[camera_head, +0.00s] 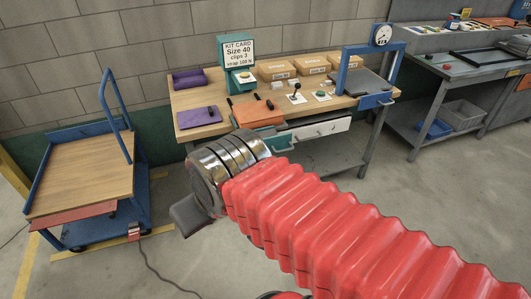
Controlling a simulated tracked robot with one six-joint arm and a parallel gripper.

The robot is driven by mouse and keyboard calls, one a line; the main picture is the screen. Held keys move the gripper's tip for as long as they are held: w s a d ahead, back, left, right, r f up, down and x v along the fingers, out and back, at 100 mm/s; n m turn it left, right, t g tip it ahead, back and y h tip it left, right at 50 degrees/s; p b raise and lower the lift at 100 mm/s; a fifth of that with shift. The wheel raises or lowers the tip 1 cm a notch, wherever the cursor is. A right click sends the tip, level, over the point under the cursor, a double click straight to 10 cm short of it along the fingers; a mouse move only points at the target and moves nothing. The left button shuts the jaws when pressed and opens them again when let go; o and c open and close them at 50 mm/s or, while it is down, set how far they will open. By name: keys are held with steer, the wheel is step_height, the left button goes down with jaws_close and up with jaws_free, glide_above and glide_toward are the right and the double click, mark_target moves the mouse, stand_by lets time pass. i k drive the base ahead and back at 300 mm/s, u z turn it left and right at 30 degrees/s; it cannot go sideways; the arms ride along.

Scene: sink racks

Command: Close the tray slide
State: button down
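No part is labelled as the tray slide, so I cannot tell for sure which one it is. Under the wooden workbench top (205,130), a teal front with a handle (281,146) shows just beyond my wrist and is partly hidden by it. Beside it is a white drawer front (323,130) with a dark handle. At the left, a red panel (72,217) sticks out under the trolley top. My arm in red bellows crosses the lower right and ends in a metal wrist. A grey end piece (190,212) is below it; no fingertips are clear.
The wooden trolley (85,180) has a blue push handle (117,115). A cable lies on the floor beside it. The bench holds cartons (277,70), a kit card stand (239,55) and a blue gauge frame (345,70). A grey bench (440,78) is at right. Floor is open between.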

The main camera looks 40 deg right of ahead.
mark_target(277, 144)
steer(key=z, duration=0.05)
steer(key=i, duration=1.05)
steer(key=z, duration=0.65)
